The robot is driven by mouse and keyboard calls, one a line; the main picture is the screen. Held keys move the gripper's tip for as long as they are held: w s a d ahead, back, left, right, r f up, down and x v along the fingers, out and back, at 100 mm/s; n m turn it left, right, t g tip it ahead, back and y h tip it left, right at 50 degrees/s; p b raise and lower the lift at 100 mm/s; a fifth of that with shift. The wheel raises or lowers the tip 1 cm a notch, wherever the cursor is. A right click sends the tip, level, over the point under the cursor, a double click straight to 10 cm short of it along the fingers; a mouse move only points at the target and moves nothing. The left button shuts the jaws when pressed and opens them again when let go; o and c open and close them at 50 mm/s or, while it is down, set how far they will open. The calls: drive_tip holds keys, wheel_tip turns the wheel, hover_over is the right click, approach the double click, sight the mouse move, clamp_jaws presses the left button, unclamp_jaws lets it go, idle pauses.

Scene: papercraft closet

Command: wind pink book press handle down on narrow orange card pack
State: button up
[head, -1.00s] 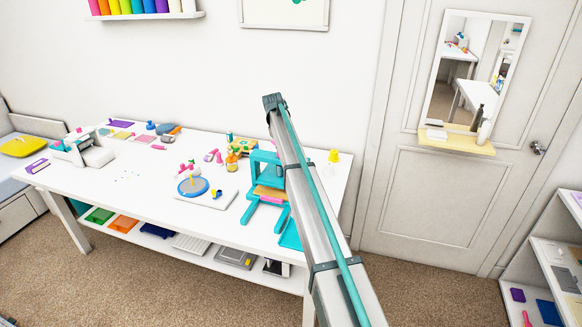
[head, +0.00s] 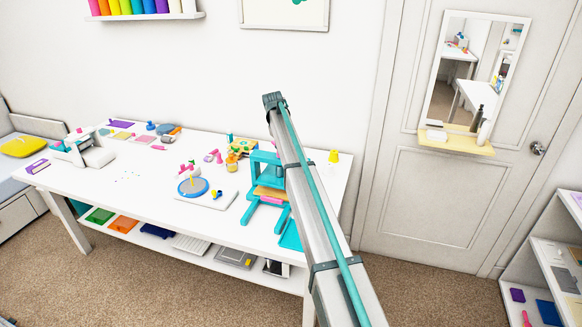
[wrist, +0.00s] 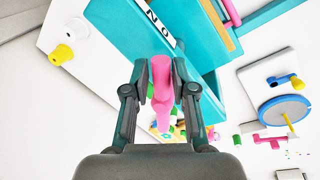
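The book press (head: 255,172) is a teal frame near the right end of the white table, partly hidden by my arm in the head view. It also fills the top of the wrist view (wrist: 135,30). Its pink handle (wrist: 161,75) stands between my gripper's fingers (wrist: 161,85), which press close on both sides of it. An orange-tan slab (head: 269,192) sits low in the press with a pink layer (head: 270,200) below it. The orange edge (wrist: 223,28) shows in the wrist view. I cannot tell the card pack apart from the press plate.
A blue round turntable (head: 193,187) on a white board stands left of the press. Small bottles and a yellow knob piece (head: 333,156) stand behind and right of it. A teal sheet (head: 290,236) lies at the front edge. The table's middle left is mostly clear.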

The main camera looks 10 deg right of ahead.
drive_tip(key=shift+r+p, duration=1.05)
drive_tip(key=shift+r, duration=1.55)
drive_tip(key=shift+o, duration=0.3)
drive_tip(key=shift+o, duration=1.3)
wheel_tip(320, 180, up, 6)
drive_tip(key=a+p, duration=0.1)
drive_tip(key=p, duration=0.1)
drive_tip(key=shift+s, duration=0.25)
